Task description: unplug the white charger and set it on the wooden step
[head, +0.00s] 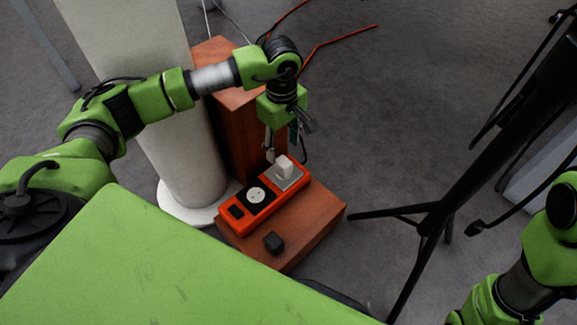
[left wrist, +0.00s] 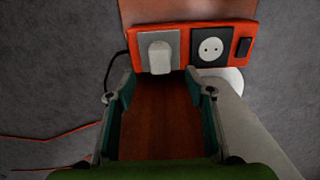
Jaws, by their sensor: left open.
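The white charger (head: 284,168) is seated in the grey socket plate at the far end of an orange power strip (head: 265,208). It also shows in the left wrist view (left wrist: 160,57), upright on the orange strip (left wrist: 183,66). The strip lies on the low wooden step (head: 318,212), against a taller wooden block (head: 229,140). My left gripper (head: 287,158) is open and points down just above and behind the charger. In the left wrist view its two fingers (left wrist: 162,82) stand apart, with the charger just beyond their tips, apparently not gripped. My right gripper is out of view.
A small black cube (head: 273,242) sits on the low step's front part. A white column (head: 160,110) stands left of the wood. A black tripod stand (head: 436,218) is at the right. Orange and white cables run behind. The step's right part is bare.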

